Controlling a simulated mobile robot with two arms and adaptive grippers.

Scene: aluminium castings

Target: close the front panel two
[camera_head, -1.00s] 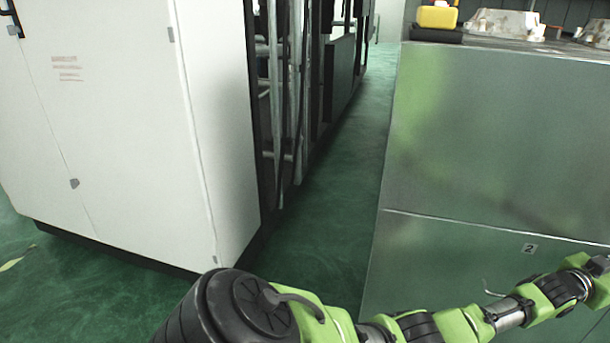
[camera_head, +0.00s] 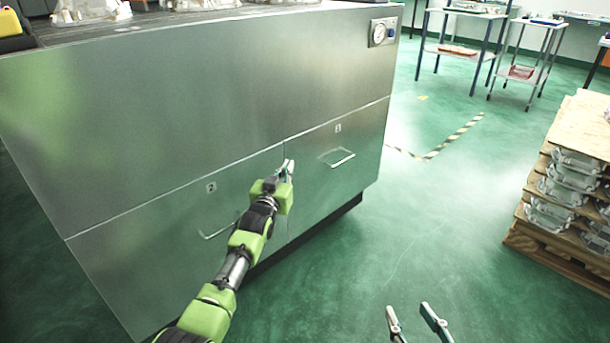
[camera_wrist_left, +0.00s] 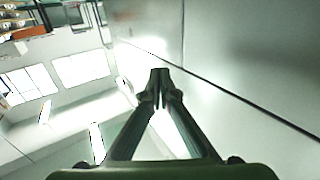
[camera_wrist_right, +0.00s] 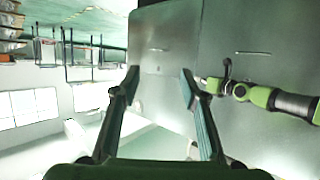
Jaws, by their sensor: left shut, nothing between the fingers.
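Front panel two (camera_head: 130,255), marked with a small "2" tag (camera_head: 211,188), is the lower left metal panel of the cabinet. It looks flush with the front. Its wire handle (camera_head: 208,235) is partly hidden behind my left arm. My left gripper (camera_head: 288,166) is shut and empty, close to the seam between panel two and panel one (camera_head: 310,190); I cannot tell whether it touches. In the left wrist view its fingertips (camera_wrist_left: 160,78) meet before the metal front. My right gripper (camera_head: 412,312) is open and empty over the floor, also seen open in its wrist view (camera_wrist_right: 160,80).
The cabinet (camera_head: 200,90) carries a gauge (camera_head: 379,32) at its upper right and castings (camera_head: 90,10) on top. A pallet stack of castings (camera_head: 570,180) stands at the right. Trolleys (camera_head: 465,45) stand behind. Green floor between cabinet and pallet is clear.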

